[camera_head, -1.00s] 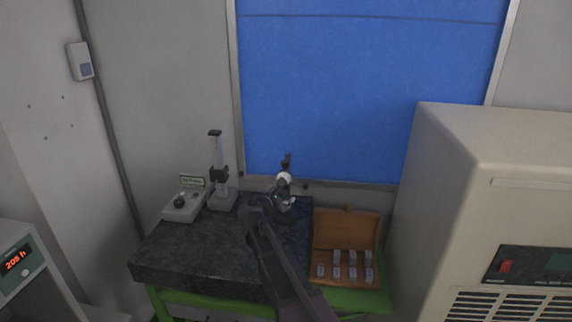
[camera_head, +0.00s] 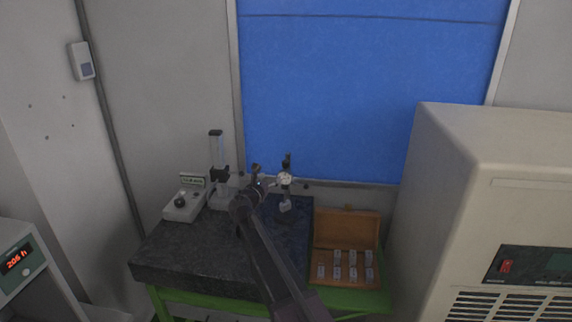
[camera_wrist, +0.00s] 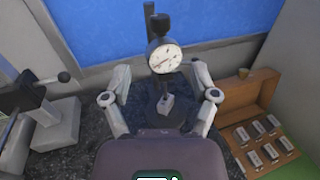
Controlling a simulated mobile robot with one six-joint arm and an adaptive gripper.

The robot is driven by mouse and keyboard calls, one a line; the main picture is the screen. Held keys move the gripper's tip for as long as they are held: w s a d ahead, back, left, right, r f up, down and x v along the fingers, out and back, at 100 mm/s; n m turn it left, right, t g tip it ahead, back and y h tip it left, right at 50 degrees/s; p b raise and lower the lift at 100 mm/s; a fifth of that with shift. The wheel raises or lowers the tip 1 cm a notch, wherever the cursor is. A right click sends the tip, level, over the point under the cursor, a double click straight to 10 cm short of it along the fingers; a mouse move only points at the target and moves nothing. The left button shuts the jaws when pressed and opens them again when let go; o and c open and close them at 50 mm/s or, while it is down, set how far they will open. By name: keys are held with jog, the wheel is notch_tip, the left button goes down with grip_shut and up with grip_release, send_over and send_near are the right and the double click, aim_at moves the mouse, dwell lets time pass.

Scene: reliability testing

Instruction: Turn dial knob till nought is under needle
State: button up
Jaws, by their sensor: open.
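The dial gauge (camera_head: 285,179) hangs on a dark stand at the back of the dark stone table (camera_head: 185,265). In the wrist view its round white face (camera_wrist: 165,58) points toward me, but the scale figures and needle are too small to read. A small light block (camera_wrist: 167,104) lies below it on the round dark base. My gripper (camera_wrist: 162,85) is open and empty, with one finger on each side of the space below and in front of the dial. It touches nothing that I can see. In the head view my arm stands left of the gauge.
A wooden case (camera_head: 345,245) with several small blocks stands open on the right. A box with a knob (camera_head: 181,205) and a second stand (camera_head: 218,175) are on the left. A large beige cabinet (camera_head: 480,210) closes off the right side. The table's front left is clear.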

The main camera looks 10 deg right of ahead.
aim_at(284, 164)
jog(key=x, duration=1.3)
jog(key=shift+a+f, duration=0.1)
jog(key=shift+c, duration=0.2)
grip_shut()
